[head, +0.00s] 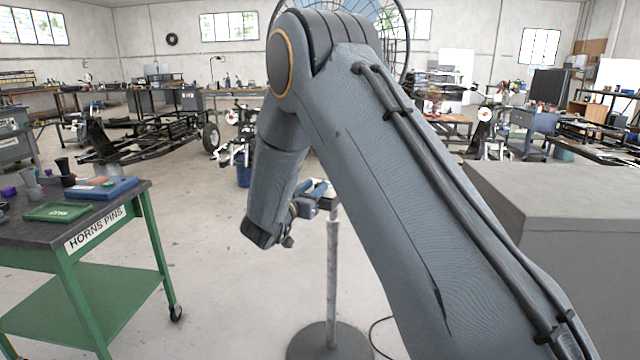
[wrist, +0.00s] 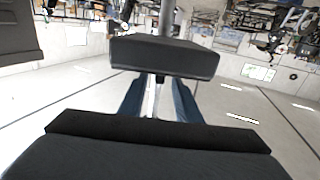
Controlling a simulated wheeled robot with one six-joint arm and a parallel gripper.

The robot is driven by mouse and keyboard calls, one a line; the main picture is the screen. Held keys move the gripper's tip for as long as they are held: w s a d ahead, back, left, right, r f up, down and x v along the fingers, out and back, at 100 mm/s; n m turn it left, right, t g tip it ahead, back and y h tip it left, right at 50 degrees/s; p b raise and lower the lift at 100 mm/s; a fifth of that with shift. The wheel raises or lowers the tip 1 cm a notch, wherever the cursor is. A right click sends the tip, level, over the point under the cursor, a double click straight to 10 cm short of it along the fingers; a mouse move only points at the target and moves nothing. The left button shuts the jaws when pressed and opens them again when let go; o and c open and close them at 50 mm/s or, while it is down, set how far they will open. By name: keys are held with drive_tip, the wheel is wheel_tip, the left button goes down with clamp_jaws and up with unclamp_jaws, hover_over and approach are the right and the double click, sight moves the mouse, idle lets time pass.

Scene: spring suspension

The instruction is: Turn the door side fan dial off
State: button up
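A pedestal fan stands behind my arm. Its wire cage (head: 395,30) is partly covered by the arm, and its pole (head: 333,270) rises from a round base (head: 330,342). My gripper (head: 322,188) is beside the top of the visible pole. In the wrist view, a dark box (wrist: 165,57) on the pole (wrist: 167,18) is just in front of my gripper (wrist: 158,85), whose blue fingers stand apart with a gap between them. The fingertips are close to the box's edge; touching or not, I cannot tell. I cannot make out either dial.
A green cart (head: 60,235) marked "HORNS PINS" stands at the left. A large grey block (head: 560,215) is at the right. A cable (head: 378,335) lies on the floor by the fan base. Workbenches and a vehicle chassis (head: 150,135) are farther back. Floor between cart and fan is clear.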

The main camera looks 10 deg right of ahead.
sight(316, 186)
drive_tip(key=shift+x, duration=1.85)
clamp_jaws()
